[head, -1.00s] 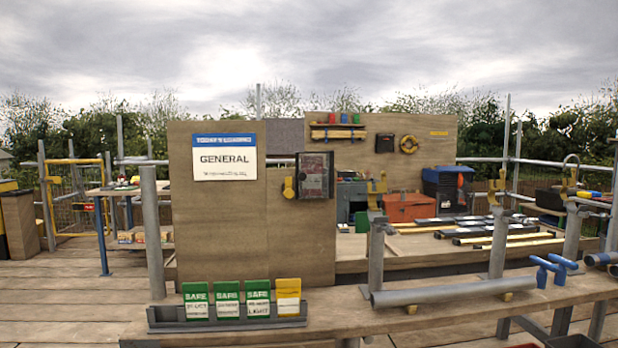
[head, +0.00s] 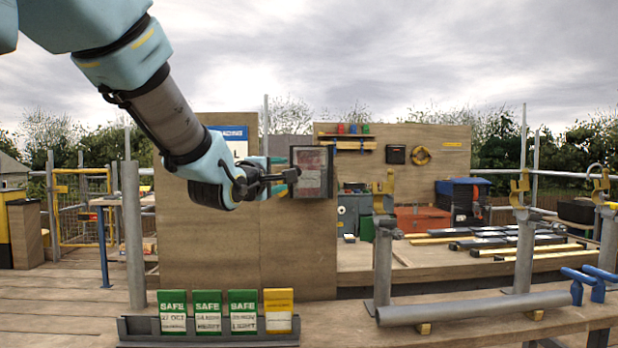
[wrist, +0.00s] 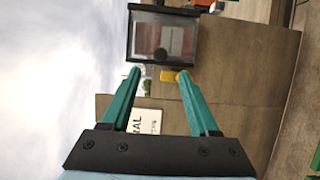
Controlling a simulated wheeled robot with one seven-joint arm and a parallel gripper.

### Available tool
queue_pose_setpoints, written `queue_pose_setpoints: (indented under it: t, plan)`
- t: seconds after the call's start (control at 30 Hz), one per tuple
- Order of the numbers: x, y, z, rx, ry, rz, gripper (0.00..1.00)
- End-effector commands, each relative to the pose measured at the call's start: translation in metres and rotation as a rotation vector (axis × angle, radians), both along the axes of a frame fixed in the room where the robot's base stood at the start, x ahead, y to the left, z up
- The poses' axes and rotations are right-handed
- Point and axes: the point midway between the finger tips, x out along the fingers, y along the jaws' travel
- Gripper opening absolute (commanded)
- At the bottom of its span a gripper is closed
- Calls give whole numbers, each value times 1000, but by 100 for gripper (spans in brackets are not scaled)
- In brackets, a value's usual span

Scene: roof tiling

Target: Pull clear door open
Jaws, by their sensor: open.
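The clear door (head: 312,171) is the front of a dark-framed box on the right edge of a plywood board. A red and white sheet shows behind it. In the wrist view the clear door (wrist: 160,40) is ahead of the fingers, with a dark round spot on it. My gripper (head: 291,176) reaches in from the left, its tips near the door's left edge in the head view. In the wrist view my gripper (wrist: 158,75) is open, with nothing held between its green fingers. I cannot tell whether the tips touch the box. The door looks shut.
A yellow fitting (wrist: 168,76) is beside the box, close to a fingertip. The plywood board (head: 225,255) stands behind my gripper. A rack of green and yellow cards (head: 208,338) and a grey pipe (head: 470,308) lie in front. Open air is left of the board.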

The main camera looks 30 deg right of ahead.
Motion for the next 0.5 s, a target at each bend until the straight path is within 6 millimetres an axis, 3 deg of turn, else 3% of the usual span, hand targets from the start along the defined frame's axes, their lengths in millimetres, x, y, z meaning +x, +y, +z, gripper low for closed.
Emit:
queue_pose_setpoints:
  t: [0.5]
  plan:
    - [59, -62, 0, 6, 3, 2, 61]
